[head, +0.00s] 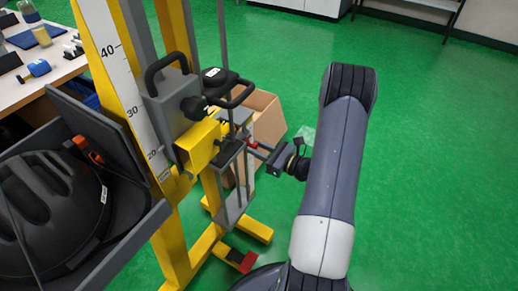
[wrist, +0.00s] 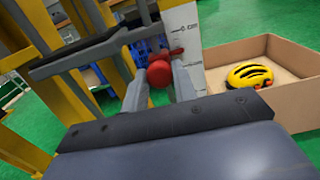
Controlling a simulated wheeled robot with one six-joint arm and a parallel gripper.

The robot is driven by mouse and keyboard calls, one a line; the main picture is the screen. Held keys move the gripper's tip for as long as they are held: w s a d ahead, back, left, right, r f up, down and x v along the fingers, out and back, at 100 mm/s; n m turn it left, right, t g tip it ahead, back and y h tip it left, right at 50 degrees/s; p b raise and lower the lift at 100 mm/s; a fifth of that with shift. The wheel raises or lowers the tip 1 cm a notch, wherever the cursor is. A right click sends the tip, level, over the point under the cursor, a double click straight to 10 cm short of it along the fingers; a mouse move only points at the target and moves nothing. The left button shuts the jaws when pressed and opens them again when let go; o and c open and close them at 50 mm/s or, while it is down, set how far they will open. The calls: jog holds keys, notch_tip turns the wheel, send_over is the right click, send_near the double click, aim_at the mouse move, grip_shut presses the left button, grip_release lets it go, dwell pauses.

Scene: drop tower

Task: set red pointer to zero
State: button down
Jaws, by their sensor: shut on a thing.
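The red pointer shows in the wrist view as a round red knob (wrist: 159,74) with a thin red tip just behind it, beside a white scale strip (wrist: 187,45). My gripper (wrist: 158,82) is shut on the knob, with one finger on each side. The strip's marks are too small to read surely. In the head view, the red pointer (head: 251,143) is a small red spot by the drop tower's (head: 182,225) lower rails. My gripper (head: 262,152) reaches it from the right. An upper scale (head: 125,75) reads 20, 30 and 40.
A cardboard box (head: 265,115) stands behind the tower; a yellow helmet (wrist: 249,75) lies in it in the wrist view. A red-and-black pedal (head: 240,260) is at the tower's foot. A grey bin (head: 150,225) and a cluttered bench (head: 45,70) are left. Green floor is clear at right.

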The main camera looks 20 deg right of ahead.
jog(key=shift+r, duration=0.1)
notch_tip(320, 180, up, 3)
jog(key=shift+f+p, duration=0.15)
jog(key=shift+p, duration=0.55)
jog(key=c, duration=1.1)
grip_release()
jog(key=shift+c, duration=0.2)
jog(key=shift+f, duration=0.15)
